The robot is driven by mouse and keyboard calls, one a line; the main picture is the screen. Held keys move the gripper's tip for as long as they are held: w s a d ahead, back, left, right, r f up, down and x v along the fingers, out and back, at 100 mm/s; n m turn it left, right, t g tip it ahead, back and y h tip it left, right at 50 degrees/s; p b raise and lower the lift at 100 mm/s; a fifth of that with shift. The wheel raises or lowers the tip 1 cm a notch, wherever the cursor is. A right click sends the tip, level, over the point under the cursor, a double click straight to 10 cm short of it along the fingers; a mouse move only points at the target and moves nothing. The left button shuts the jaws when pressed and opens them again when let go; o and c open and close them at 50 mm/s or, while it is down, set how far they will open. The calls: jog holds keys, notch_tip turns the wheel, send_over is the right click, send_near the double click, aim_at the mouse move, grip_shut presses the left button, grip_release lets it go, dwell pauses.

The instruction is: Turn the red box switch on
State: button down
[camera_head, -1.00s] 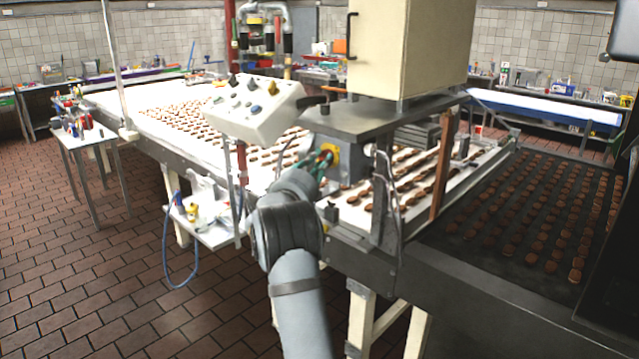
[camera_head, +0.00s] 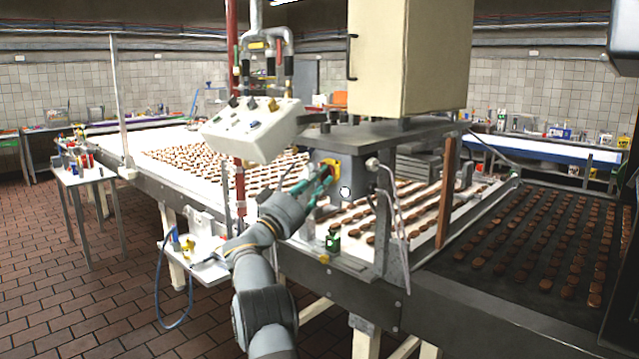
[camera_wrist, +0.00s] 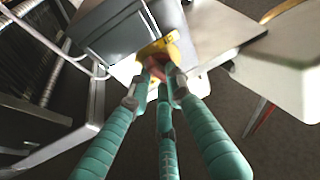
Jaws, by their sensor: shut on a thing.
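The red switch (camera_wrist: 156,69) sits on a yellow plate (camera_wrist: 160,46) on a grey box (camera_head: 362,180) in the machine's frame. The yellow plate also shows in the head view (camera_head: 332,164), on the left part of the box. My gripper (camera_wrist: 160,78) has its teal fingers closed around the red switch. In the head view my gripper (camera_head: 323,180) reaches the plate from the lower left. The fingers hide most of the switch, and I cannot tell which way it is turned.
A white control panel (camera_head: 254,130) with several knobs stands left of my gripper. The conveyor (camera_head: 385,206) with rows of brown biscuits runs below the box. A metal post (camera_head: 390,240) stands to the right.

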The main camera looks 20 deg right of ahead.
jog(key=shift+w+m+g+h+p, duration=0.1)
jog(key=shift+m+g+h+p, duration=0.55)
jog(key=shift+m, duration=1.25)
jog(key=shift+f+m+g, duration=0.1)
jog(key=shift+m+g, duration=0.2)
jog(key=shift+g, duration=0.15)
jog(key=c, duration=1.6)
grip_release()
jog(key=shift+a, duration=0.1)
jog(key=v, duration=1.1)
jog(key=shift+s+a, duration=0.25)
jog(key=shift+a, duration=0.15)
jog(key=shift+d, duration=0.1)
